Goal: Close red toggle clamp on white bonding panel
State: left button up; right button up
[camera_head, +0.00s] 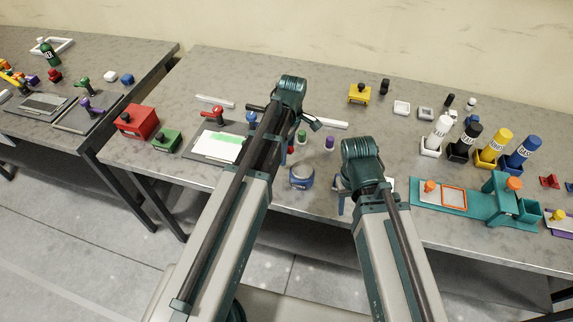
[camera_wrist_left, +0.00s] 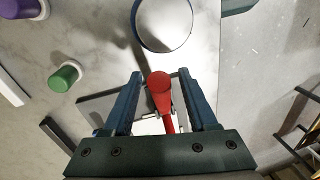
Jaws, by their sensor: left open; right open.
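The white bonding panel (camera_head: 212,147) lies on a dark plate left of my left arm, with a green strip on top. A red clamp handle (camera_wrist_left: 161,92) stands between the spread fingers of my left gripper (camera_wrist_left: 159,76). A bit of red (camera_head: 291,149) beside the arm appears to be its tip. The fingers are open, one on each side; contact is not clear. The clamp's lower part is mostly hidden. Another red clamp (camera_head: 214,112) and a blue one (camera_head: 251,117) stand at the panel's far edge. My right gripper (camera_head: 341,195) is open, partly hidden by its arm.
A round blue container (camera_head: 301,183) with a pale top (camera_wrist_left: 163,24) stands close by the left gripper. Green (camera_wrist_left: 65,76) and purple (camera_wrist_left: 22,8) capped items are near. Red (camera_head: 138,122) and green boxes stand left; a teal fixture (camera_head: 455,205) and bottles stand right.

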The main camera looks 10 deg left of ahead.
pick_arm(q)
jog(key=shift+s+f+b, duration=0.2)
jog(key=shift+f+b, duration=0.4)
jog(key=shift+f, duration=0.55)
jog(key=shift+r, duration=0.1)
grip_shut()
dwell(0.5)
